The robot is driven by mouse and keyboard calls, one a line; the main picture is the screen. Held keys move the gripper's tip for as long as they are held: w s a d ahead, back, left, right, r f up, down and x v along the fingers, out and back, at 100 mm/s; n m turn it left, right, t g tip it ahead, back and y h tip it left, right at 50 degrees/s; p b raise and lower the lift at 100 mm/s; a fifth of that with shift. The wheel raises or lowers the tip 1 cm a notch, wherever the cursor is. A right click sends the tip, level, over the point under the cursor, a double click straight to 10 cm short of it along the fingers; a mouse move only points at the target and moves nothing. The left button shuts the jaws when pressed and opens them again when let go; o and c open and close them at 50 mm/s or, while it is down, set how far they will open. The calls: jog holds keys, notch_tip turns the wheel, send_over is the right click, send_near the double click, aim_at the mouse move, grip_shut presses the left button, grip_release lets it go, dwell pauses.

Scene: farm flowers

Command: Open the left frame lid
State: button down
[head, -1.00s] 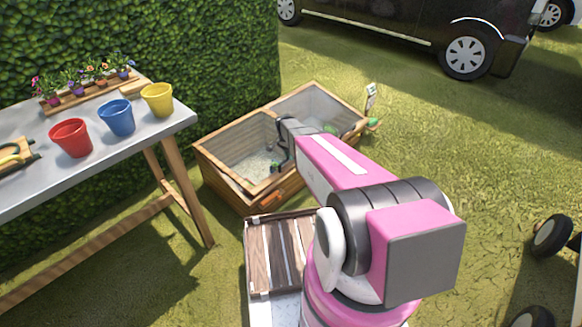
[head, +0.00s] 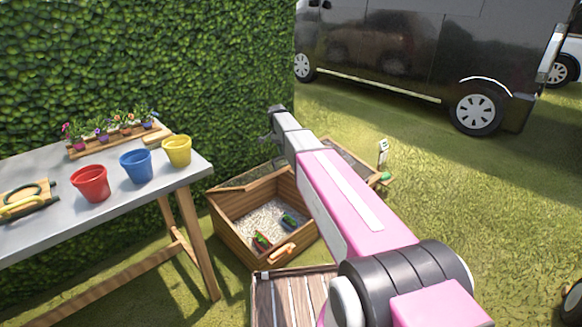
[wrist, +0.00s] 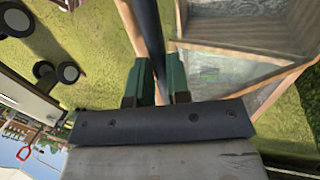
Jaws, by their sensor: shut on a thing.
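The wooden cold frame (head: 228,234) stands on the grass in the head view. Its left half is uncovered, showing pale gravel. The left lid (head: 245,179) is raised and shows as a narrow, steeply tilted glazed panel at the back. My gripper (head: 270,138) is high above the back of the frame, before the hedge; its tips are small there. In the wrist view, my gripper (wrist: 158,80) has its green fingers on either side of a dark bar (wrist: 146,28), apparently the lid's edge seen edge-on. The right lid (head: 352,162) is partly hidden behind my arm.
A wooden handle (head: 284,252) is on the front wall. A table (head: 60,229) with red, blue and yellow buckets stands left. The hedge (head: 220,80) is close behind the frame. Grass to the right is open; a black van (head: 410,55) stands beyond.

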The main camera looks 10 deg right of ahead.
jog(key=w+a+r, duration=0.1)
jog(key=w, duration=0.1)
jog(key=w+a+r, duration=0.1)
jog(key=w+a, duration=0.1)
jog(key=shift+r, duration=0.2)
jog(key=c, duration=1.1)
grip_release()
jog(key=shift+f, duration=0.1)
jog(key=shift+s+d+r, duration=0.2)
jog(key=shift+r, duration=0.05)
jog(key=v, duration=1)
jog(key=shift+r, duration=0.3)
